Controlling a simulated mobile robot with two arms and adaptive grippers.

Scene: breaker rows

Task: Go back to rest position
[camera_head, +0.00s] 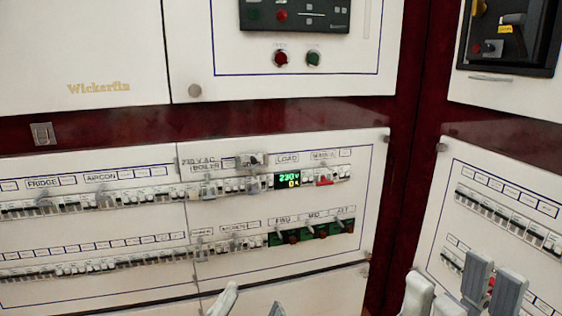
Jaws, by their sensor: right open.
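My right gripper (462,287) is at the bottom right, in front of the lower part of the right-hand breaker panel. Its light fingers and grey pads stand apart, open, with nothing seen between them. My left gripper (250,306) shows only as a pale tip and a grey tip at the bottom edge, left of centre, below the lower breaker row. The rest of it is out of the picture, so its opening is unclear. Neither gripper is seen holding anything.
A right-hand panel (437,215) stands at an angle. Red (281,58) and green (313,58) buttons are above. Dark red frame strips separate the panels.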

